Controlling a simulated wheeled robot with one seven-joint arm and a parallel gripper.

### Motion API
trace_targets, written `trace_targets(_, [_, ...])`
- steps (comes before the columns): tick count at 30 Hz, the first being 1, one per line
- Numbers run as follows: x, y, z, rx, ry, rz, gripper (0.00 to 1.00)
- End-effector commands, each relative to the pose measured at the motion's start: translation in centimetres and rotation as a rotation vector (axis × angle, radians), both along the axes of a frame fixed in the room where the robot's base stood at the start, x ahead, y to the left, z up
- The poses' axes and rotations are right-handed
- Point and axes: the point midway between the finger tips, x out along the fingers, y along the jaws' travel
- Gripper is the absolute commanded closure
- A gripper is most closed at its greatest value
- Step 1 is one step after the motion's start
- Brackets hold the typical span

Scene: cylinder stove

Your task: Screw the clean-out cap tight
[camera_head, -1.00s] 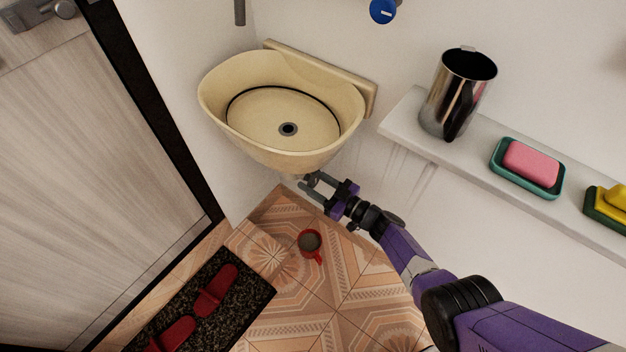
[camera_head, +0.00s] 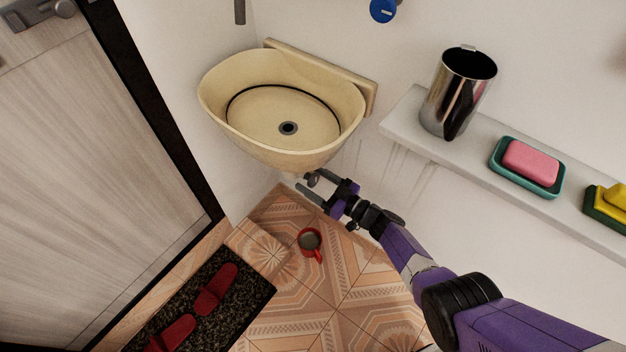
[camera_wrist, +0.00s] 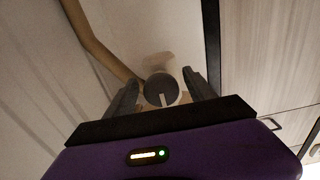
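The clean-out cap shows in the wrist view as a round grey disc (camera_wrist: 161,89) with a pale line on its lower face. In the head view it is a small grey knob (camera_head: 312,181) under the sink, on the pale drain fitting, which is mostly hidden. My gripper (camera_head: 307,182) is beneath the front of the sink with its fingers spread. In the wrist view my gripper (camera_wrist: 161,82) has one finger on each side of the cap, with a narrow gap seeming to show on both sides. Whether the cap is seated cannot be seen.
The cream sink (camera_head: 283,151) overhangs my gripper. At right a wall shelf (camera_head: 396,119) holds a metal pitcher (camera_head: 457,92), pink soap (camera_head: 531,163) in a teal dish and a sponge (camera_head: 604,207). A red mug (camera_head: 310,242) and a dark mat (camera_head: 244,297) with red slippers are on the floor.

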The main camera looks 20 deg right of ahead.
Motion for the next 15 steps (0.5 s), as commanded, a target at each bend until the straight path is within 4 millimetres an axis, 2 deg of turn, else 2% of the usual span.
trace_targets(5, [-0.5,-0.3,0.1,-0.001,0.001,-0.001,0.36])
trace_targets(15, [-5.1,-3.0,0.2,0.0,0.001,-0.003,0.36])
